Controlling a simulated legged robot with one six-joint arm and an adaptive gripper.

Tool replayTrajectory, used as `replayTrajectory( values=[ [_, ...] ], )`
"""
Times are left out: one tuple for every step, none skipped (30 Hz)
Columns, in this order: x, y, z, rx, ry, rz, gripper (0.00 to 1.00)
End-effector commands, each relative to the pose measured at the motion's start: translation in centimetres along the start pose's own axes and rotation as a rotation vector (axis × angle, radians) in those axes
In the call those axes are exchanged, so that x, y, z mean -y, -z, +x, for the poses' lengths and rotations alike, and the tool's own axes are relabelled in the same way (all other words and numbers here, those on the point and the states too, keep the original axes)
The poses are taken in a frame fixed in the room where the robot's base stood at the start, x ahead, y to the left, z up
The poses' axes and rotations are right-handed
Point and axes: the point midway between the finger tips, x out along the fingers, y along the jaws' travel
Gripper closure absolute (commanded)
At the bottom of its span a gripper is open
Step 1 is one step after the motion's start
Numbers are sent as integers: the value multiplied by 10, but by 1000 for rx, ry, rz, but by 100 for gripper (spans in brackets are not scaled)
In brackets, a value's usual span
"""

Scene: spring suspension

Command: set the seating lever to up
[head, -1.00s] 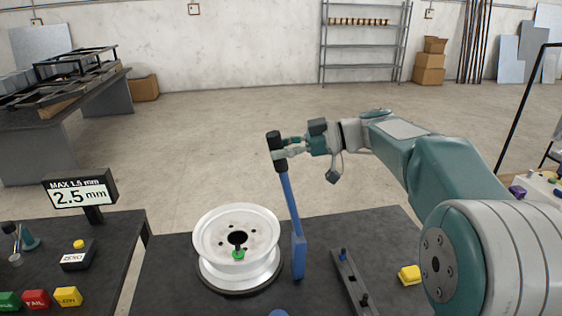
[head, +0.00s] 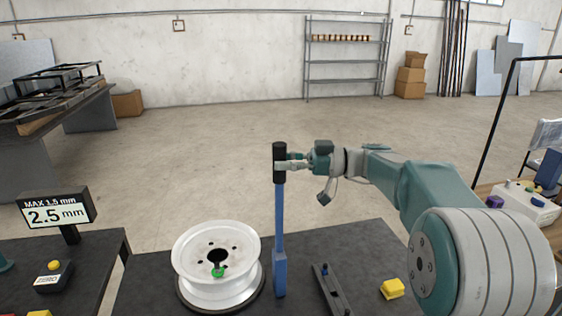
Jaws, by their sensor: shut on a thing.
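The seating lever (head: 279,225) is a blue bar with a black grip (head: 279,152) on top. It rises from a blue base on the dark table and stands about upright in the head view. My gripper (head: 284,165) is shut on the lever near the black grip, reaching in from the right. A white wheel rim (head: 215,262) lies flat left of the lever, with a green-based piece (head: 218,272) at its centre.
A dark rail (head: 331,290) and a yellow block (head: 393,288) are on the table right of the lever. A display (head: 57,211) reading "MAX 1.5 mm" and "2.5 mm" stands at left. A yellow-buttoned box (head: 54,276) sits below it. The floor behind is clear.

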Motion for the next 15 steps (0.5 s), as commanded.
replayTrajectory(
  values=[
    [-2,-8,-3,9,-5,16,100],
    [-2,-8,-3,8,-6,16,50],
    [-2,-8,-4,8,-6,16,32],
    [-2,-8,-4,7,-5,15,24],
    [-2,-7,-4,7,-5,14,24],
    [-1,-6,-3,6,-5,12,24],
    [-1,-6,-3,6,-4,11,24],
    [-1,-5,-2,6,-4,11,24],
    [-1,-5,-1,6,-3,10,24],
    [-1,-5,-1,6,-3,9,24],
    [-1,-4,0,7,-2,8,24],
    [-1,-4,0,7,-2,8,24],
    [-1,-4,1,7,-2,7,24],
    [0,-4,1,6,-2,7,24],
    [0,-3,0,6,-2,6,24]
  ],
)
